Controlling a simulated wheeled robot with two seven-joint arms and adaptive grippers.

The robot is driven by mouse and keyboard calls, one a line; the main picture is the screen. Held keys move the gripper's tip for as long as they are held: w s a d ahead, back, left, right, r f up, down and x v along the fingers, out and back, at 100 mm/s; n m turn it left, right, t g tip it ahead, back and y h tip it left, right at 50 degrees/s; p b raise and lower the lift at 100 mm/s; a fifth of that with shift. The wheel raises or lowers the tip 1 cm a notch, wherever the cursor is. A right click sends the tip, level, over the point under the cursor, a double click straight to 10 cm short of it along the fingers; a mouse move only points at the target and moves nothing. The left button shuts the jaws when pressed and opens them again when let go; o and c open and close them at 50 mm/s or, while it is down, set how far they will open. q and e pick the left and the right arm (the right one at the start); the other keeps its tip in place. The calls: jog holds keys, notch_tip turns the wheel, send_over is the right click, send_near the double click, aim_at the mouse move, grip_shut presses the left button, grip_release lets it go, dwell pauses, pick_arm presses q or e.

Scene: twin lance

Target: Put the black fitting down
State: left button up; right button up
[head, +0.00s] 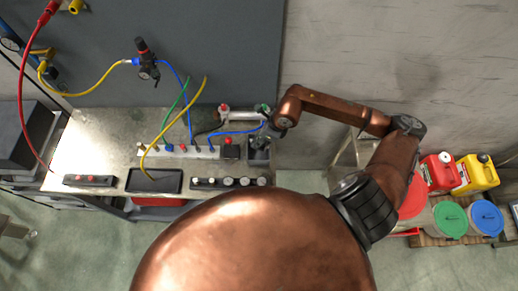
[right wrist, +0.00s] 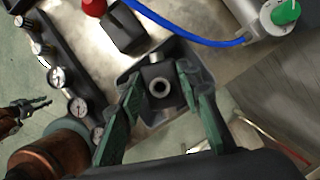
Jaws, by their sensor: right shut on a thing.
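The black fitting (right wrist: 152,73) is a dark block with a pale round port facing the right wrist camera. It sits between the green-padded fingers of my right gripper (right wrist: 158,92), which is shut on it. In the head view, my right gripper (head: 270,133) is at the bench's right end, above a small dark tray (head: 259,158). The tray also shows around the fitting in the right wrist view (right wrist: 124,82). I cannot tell whether the fitting touches it. My left gripper (right wrist: 30,109) shows small at the left of the right wrist view, away from the fitting; its opening is unclear.
The metal bench (head: 88,143) carries a white manifold (head: 205,152) with coloured hoses, a black tray (head: 154,180) and a gauge strip (head: 229,183). A black block (right wrist: 124,27) and a blue hose (right wrist: 185,35) lie close to the fitting. Coloured canisters (head: 475,173) stand at right.

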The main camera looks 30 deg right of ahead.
notch_tip(320, 180, down, 7)
jog(key=shift+f+p, duration=0.15)
jog(key=shift+p, duration=0.45)
jog(key=o, duration=0.7)
jog(key=shift+f, duration=0.1)
jog(key=o, duration=0.5)
